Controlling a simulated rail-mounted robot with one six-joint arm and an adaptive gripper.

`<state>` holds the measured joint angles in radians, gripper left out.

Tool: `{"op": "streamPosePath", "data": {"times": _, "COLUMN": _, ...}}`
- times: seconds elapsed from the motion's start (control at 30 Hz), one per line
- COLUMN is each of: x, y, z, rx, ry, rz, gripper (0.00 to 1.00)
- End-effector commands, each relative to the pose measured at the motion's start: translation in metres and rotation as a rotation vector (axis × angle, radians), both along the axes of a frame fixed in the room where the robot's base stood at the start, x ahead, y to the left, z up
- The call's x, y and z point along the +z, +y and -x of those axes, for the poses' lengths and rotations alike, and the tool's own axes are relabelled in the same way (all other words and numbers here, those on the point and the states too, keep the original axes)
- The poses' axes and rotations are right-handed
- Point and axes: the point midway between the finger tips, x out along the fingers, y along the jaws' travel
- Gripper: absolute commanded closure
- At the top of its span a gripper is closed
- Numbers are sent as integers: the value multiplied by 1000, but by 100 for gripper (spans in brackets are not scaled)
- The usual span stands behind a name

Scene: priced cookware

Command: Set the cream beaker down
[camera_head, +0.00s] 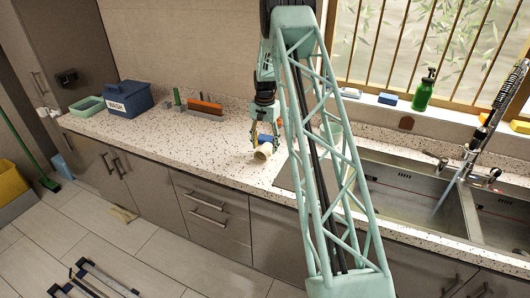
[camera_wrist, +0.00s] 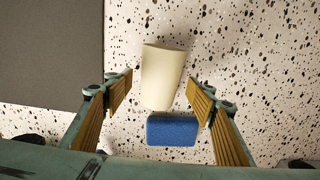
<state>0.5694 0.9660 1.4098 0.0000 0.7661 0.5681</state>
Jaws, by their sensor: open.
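The cream beaker (camera_head: 263,152) is at the countertop near the left end of the sink. In the wrist view the beaker (camera_wrist: 162,76) appears to lie on its side, its wide end away from my gripper. My gripper (camera_wrist: 160,90) is open, with one finger on each side of the beaker and a visible gap at both sides. In the head view my gripper (camera_head: 264,134) is right behind and above the beaker. A blue sponge (camera_wrist: 172,130) lies at the beaker's narrow end, between the fingers.
The speckled countertop (camera_head: 215,148) is clear to the left of the beaker. Further left are a blue wash bin (camera_head: 125,99), a green tray (camera_head: 87,106) and an orange-topped rack (camera_head: 205,106). The steel sink (camera_head: 400,190) with running tap lies to the right.

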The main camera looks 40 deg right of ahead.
Motion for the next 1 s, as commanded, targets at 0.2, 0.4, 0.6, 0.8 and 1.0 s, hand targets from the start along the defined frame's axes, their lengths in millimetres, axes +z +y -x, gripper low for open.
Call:
{"op": "streamPosePath", "data": {"times": 0.2, "x": -21, "y": -1, "z": 0, "rx": 0, "ry": 0, "rz": 0, "gripper": 49}}
{"op": "streamPosePath", "data": {"times": 0.4, "x": -29, "y": -1, "z": 0, "rx": 0, "ry": 0, "rz": 0, "gripper": 49}}
{"op": "streamPosePath", "data": {"times": 0.6, "x": -29, "y": -1, "z": 0, "rx": 0, "ry": 0, "rz": 0, "gripper": 49}}
{"op": "streamPosePath", "data": {"times": 0.8, "x": -29, "y": -1, "z": 0, "rx": 0, "ry": 0, "rz": 0, "gripper": 49}}
{"op": "streamPosePath", "data": {"times": 1.0, "x": -29, "y": -1, "z": 0, "rx": 0, "ry": 0, "rz": 0, "gripper": 54}}
